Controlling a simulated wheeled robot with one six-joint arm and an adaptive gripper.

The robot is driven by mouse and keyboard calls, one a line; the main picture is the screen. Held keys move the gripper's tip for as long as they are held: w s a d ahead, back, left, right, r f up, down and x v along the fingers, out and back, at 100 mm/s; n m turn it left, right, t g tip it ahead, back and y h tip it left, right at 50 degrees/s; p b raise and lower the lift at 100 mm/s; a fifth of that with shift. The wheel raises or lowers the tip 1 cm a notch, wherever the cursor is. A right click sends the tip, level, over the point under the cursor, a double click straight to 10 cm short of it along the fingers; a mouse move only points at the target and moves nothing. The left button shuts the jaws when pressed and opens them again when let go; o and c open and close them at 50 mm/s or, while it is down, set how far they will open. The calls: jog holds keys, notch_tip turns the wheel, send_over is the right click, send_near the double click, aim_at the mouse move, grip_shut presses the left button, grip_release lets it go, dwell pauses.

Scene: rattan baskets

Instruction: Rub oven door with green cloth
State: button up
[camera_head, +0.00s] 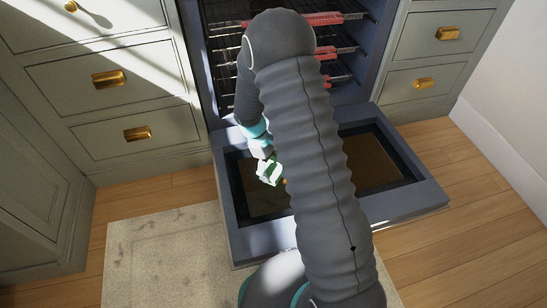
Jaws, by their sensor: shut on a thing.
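The oven door (418,203) is folded down flat, with a blue-grey frame around a dark glass panel. My gripper (269,172) is over the left part of the glass, near the inner side of the door. A small bit of green, which looks like the green cloth (272,183), shows at the fingertips, and my gripper is shut on it. My own arm hides most of the cloth and the middle of the door. I cannot tell whether the cloth touches the glass.
The open oven (224,58) holds several dark racks with red-edged fronts (325,19). Grey drawers with brass handles stand left (110,79) and right (425,84). A pale rug (150,250) lies at the front left. Wooden floor (480,240) is clear at the right.

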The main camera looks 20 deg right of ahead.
aim_at(273, 167)
jog(key=shift+r+p, duration=2.65)
jog(key=shift+r, duration=1.35)
